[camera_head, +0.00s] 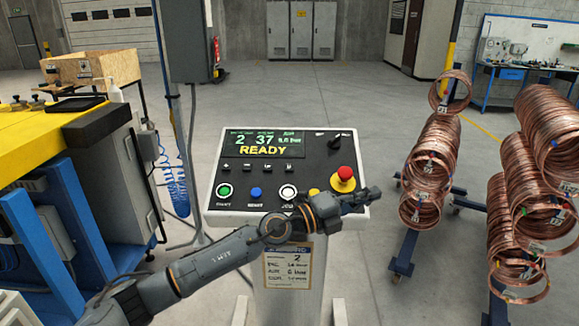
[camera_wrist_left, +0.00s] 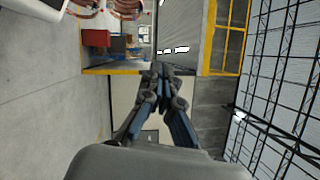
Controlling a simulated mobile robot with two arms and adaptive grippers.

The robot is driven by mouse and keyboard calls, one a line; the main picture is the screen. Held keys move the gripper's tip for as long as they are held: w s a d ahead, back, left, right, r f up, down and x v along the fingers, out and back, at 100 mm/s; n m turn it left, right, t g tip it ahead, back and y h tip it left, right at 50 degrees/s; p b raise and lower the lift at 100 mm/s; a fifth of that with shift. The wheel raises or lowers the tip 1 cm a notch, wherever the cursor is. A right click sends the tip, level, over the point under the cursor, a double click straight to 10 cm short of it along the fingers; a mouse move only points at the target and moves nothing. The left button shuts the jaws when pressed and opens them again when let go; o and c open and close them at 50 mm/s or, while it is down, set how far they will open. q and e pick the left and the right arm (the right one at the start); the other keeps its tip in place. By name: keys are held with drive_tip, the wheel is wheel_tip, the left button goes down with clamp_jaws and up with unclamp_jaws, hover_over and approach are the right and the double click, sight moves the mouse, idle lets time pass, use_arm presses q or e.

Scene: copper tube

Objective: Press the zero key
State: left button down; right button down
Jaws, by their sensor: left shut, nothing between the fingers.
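The control panel (camera_head: 215,190) stands in the middle of the head view, its display (camera_head: 262,144) reading READY. Below the display is a row of small dark keys (camera_head: 247,167). Their markings are too small for me to tell which is the zero key. My left gripper (camera_head: 372,194) is shut and empty, reaching across the panel's lower right edge and pointing right. It is apart from the small keys, below and right of them. Its shut fingers also show in the left wrist view (camera_wrist_left: 158,76). My right gripper is not in view.
A green button (camera_head: 224,190), blue button (camera_head: 255,193), white button (camera_head: 288,191) and partly hidden yellow button (camera_head: 314,192) line the panel's lower part. A red mushroom button (camera_head: 345,173) sits close above my gripper. Copper coils (camera_head: 431,150) hang on the right.

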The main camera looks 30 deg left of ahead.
use_arm(q)
drive_tip(key=w+a+r+m+g+y, duration=0.1)
drive_tip(key=a+r+y, duration=0.3)
drive_tip(key=a, duration=0.7)
drive_tip(key=a+r+m+g+y, duration=0.2)
drive_tip(key=a+y, duration=0.4)
drive_tip(key=a, duration=0.6)
wheel_tip(320, 180, up, 2)
drive_tip(key=shift+w+r+m, duration=0.1)
drive_tip(key=shift+w+m, duration=0.25)
drive_tip(key=shift+m, duration=0.45)
drive_tip(key=b, duration=0.1)
hover_over(289, 168)
drive_tip(key=s, duration=0.3)
drive_tip(key=f, duration=0.6)
drive_tip(key=shift+w+d+f, duration=0.25)
drive_tip(key=shift+d+f, duration=0.1)
drive_tip(key=shift+f, duration=0.05)
drive_tip(key=shift+w+a+f+b, duration=0.25)
drive_tip(key=shift+w+f+b, duration=0.1)
drive_tip(key=shift+f+b, duration=0.3)
